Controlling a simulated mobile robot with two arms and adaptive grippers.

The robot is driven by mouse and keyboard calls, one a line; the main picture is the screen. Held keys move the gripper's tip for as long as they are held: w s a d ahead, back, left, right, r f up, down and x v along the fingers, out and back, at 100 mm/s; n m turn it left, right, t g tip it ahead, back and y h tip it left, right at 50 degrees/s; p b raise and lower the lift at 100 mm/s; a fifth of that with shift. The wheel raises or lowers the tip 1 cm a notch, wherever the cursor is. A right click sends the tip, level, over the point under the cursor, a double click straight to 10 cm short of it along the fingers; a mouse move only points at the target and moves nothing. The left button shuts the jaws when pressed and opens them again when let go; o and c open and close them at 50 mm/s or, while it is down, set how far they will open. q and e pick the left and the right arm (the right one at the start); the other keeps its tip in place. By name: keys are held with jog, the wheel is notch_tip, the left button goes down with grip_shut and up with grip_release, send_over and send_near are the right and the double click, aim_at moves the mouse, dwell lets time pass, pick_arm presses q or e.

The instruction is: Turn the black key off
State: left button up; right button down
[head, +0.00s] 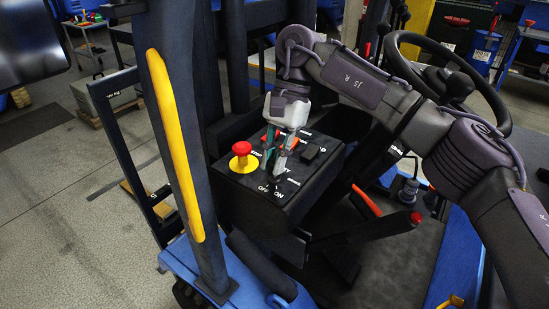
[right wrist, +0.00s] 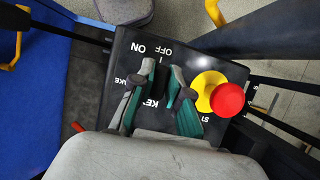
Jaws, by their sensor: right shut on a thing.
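The black key (right wrist: 158,82) sits on the top face of a black control panel (head: 236,187), by the labels KEY, OFF and ON. My right gripper (head: 273,172) comes down onto the panel from above. In the right wrist view its two grey and teal fingers (right wrist: 162,78) stand on either side of the key and are shut on it. The key's upper end lies close to the OFF label, with ON to the left. The fingers hide part of the key, so its exact angle is hard to tell. My left gripper is not in view.
A red mushroom button (head: 241,148) on a yellow base stands beside the gripper and also shows in the right wrist view (right wrist: 229,99). A black rocker switch (head: 311,153) is at the panel's right. A dark post with a yellow strip (head: 175,145) rises left. A steering wheel (head: 400,40) is behind.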

dwell(0.3)
jog(key=c, duration=1.1)
grip_release()
jog(key=shift+c, duration=0.2)
jog(key=v, duration=1.2)
